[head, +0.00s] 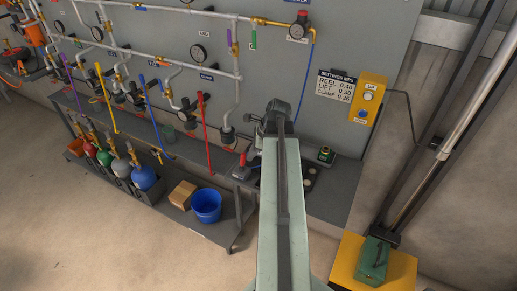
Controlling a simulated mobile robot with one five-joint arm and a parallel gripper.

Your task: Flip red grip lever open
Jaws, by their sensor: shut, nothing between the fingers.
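A long red lever (205,130) hangs nearly upright from the pipework on the grey panel, left of my arm. A shorter red grip (243,160) stands up from a small grey fitting on the bench, just left of my arm. I cannot tell from this view which one is the red grip lever. My gripper (268,120) is at the far end of my pale green arm, above the bench and in front of the panel. It is shut and empty, and apart from the long red lever. My arm hides part of the bench, and the fingertips are hard to make out.
Purple, yellow and blue levers (155,115) hang along the pipes to the left. A blue bucket (206,205) and a cardboard box (183,194) sit on the lower shelf. A yellow control box (367,98) is on the panel at right. Floor at lower left is clear.

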